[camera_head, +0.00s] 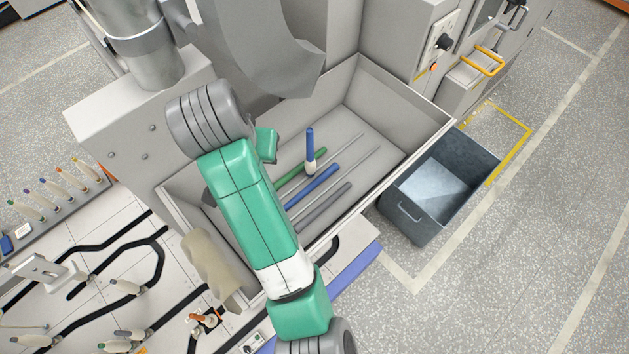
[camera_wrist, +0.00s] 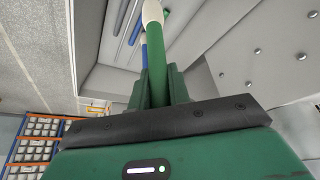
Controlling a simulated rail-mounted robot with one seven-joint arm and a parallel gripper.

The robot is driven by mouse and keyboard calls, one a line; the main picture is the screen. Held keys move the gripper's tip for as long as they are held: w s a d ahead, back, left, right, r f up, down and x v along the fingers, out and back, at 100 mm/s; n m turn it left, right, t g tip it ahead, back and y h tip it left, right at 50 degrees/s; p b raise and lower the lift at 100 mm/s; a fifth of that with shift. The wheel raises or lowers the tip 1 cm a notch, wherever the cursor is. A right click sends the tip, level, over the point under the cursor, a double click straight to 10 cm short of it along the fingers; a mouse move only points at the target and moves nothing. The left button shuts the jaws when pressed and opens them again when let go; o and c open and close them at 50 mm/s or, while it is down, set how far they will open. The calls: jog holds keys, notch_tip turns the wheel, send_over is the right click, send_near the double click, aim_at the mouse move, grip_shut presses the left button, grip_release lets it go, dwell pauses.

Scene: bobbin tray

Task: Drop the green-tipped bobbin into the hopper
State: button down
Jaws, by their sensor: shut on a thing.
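In the wrist view my gripper (camera_wrist: 160,92) is shut on a slim bobbin with a green shaft (camera_wrist: 154,65) and a cream end (camera_wrist: 152,12) pointing away from me. In the head view my arm hides most of the gripper and the held bobbin. The large open grey box, which looks like the hopper (camera_head: 398,92), lies beyond and to the right of my arm. A bobbin with a blue shaft and whitish base (camera_head: 310,145) shows over its floor. Green (camera_head: 300,170), blue (camera_head: 312,187) and grey bars lie along that floor.
A dark metal bin (camera_head: 410,212) stands on the floor right of the grey box. A bolted machine housing (camera_head: 140,135) is at left. A rack with several colour-tipped bobbins (camera_head: 60,190) and a tracked table (camera_head: 120,260) lie at lower left. A grey chute hangs above the box.

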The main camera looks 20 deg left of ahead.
jog(key=s+a+f+b, duration=0.1)
jog(key=s+f+b, duration=0.1)
jog(key=f, duration=0.6)
jog(key=s+a+f+b, duration=0.1)
jog(key=s+f+b, duration=0.15)
jog(key=f, duration=0.55)
jog(key=w+d+f, duration=0.1)
jog(key=w+f, duration=0.1)
jog(key=w, duration=0.5)
jog(key=w+d+f+p, duration=0.1)
jog(key=w+d+f, duration=0.1)
jog(key=w, duration=0.6)
jog(key=shift+w+d+f+n, duration=0.25)
jog(key=shift+f+n, duration=0.05)
jog(key=shift+f, duration=0.35)
jog(key=shift+f, duration=0.15)
jog(key=c, duration=1.3)
grip_release()
